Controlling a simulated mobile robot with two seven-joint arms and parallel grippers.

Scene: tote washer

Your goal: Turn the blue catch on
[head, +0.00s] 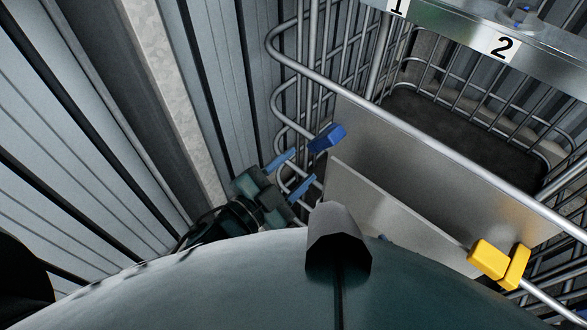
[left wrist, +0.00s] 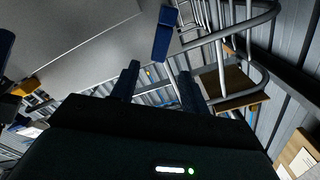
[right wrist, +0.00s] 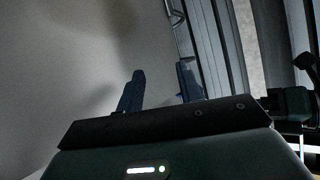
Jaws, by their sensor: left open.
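The blue catch (head: 327,138) sits at the upper left corner of a grey metal panel (head: 400,150) on a wire cage. My left gripper (head: 302,168) is just below and left of it, with its blue fingers apart and nothing between them. In the left wrist view the catch (left wrist: 164,33) stands ahead of the gap between the fingertips (left wrist: 160,75), apart from them. My right gripper (right wrist: 160,72) shows only in its own wrist view, open and empty, facing a plain grey surface.
A yellow catch (head: 500,263) sits at the panel's lower right. Cage tubes (head: 290,60) curve close to my left gripper. A rail with labels 1 and 2 (head: 502,47) crosses the top right. A ribbed grey wall (head: 70,120) is on the left.

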